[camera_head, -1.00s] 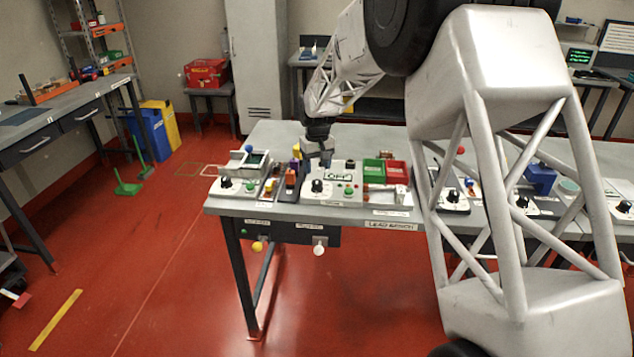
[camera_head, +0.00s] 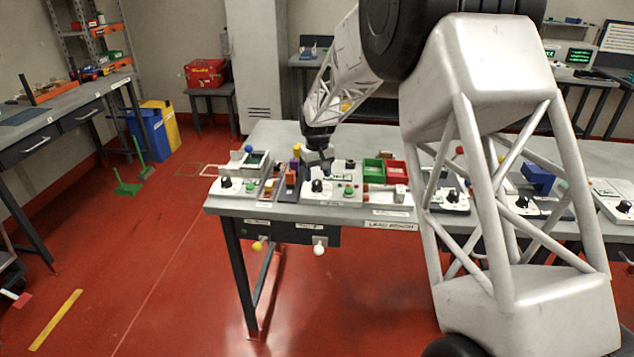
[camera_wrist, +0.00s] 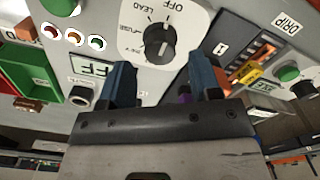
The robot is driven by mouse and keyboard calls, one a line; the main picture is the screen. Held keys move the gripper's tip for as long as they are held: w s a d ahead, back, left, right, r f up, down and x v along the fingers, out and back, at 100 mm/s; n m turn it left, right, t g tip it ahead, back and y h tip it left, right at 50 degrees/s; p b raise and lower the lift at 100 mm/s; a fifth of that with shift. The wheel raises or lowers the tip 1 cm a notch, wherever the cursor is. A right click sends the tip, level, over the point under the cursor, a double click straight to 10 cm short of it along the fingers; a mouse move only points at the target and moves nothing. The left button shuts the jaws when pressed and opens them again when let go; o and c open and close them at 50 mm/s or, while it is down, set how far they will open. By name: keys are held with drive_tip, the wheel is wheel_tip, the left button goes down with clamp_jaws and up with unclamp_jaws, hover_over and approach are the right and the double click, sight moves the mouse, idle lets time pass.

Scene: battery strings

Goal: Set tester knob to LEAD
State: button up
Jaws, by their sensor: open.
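The tester (camera_head: 330,196) is a pale panel on the near bench, with a black rotary knob (camera_head: 317,186). In the wrist view the knob (camera_wrist: 159,42) sits on a white dial plate marked OFF at the top and LEAD at upper left, with FUSE further left. I cannot clearly tell which mark the knob points at. My gripper (camera_head: 319,167) is just above and behind the knob in the head view. In the wrist view its two blue fingers (camera_wrist: 162,78) are apart with nothing between them, and the knob is beyond their tips, apparently untouched.
A green bin (camera_head: 373,171) and a red bin (camera_head: 396,173) stand right of the tester. Left of it are a slotted holder (camera_wrist: 247,62) and another panel with a knob (camera_head: 226,182). A green button (camera_head: 348,190) is close by the knob.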

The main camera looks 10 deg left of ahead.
sight(317, 181)
drive_tip(key=shift+f, duration=1.65)
drive_tip(key=shift+c, duration=0.4)
drive_tip(key=c, duration=0.7)
drive_tip(key=shift+n, duration=0.3)
drive_tip(key=n, duration=0.4)
drive_tip(key=shift+n, duration=0.6)
